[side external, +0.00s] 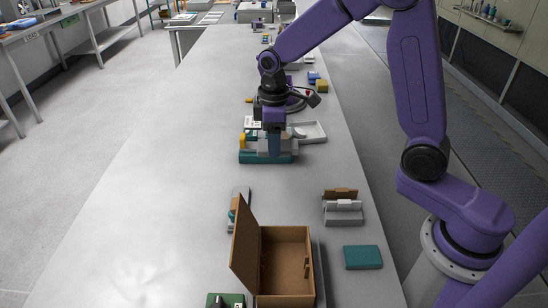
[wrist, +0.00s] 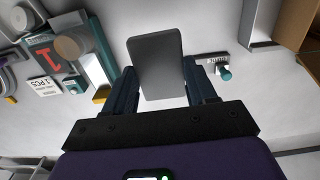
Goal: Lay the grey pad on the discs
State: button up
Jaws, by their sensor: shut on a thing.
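The grey pad (wrist: 155,65) is a flat dark-grey rectangle with rounded corners. In the wrist view it sits between the two fingers of my gripper (wrist: 161,88), which is shut on it. In the side view my gripper (side external: 273,150) points down at a teal-based fixture (side external: 252,158), and the pad is hard to make out there. Round grey-brown pieces, perhaps the discs, show at the left of the wrist view: one (wrist: 70,46) lies near a red number 1, apart from the pad. I cannot tell whether they are stacked.
In the side view, an open brown box (side external: 286,285) with its lid raised stands at the front. A grey holder (side external: 342,214) and a teal block (side external: 362,257) lie to its right. A white tray (side external: 309,131) is beside the fixture. The bench's left side is clear.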

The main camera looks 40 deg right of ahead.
notch_tip(320, 180, up, 3)
jog(key=shift+r, duration=0.1)
jog(key=w+d+m, duration=0.6)
jog(key=d+m, duration=0.2)
jog(key=d, duration=0.4)
jog(key=w+d+m, duration=0.6)
jog(key=d+m, duration=0.2)
jog(key=d, duration=0.5)
jog(key=shift+s+a+f, duration=0.1)
jog(key=shift+a+f, duration=0.05)
jog(key=shift+f, duration=2.85)
jog(key=shift+a+f, duration=0.15)
jog(key=shift+f, duration=2.8)
jog(key=shift+f, duration=0.45)
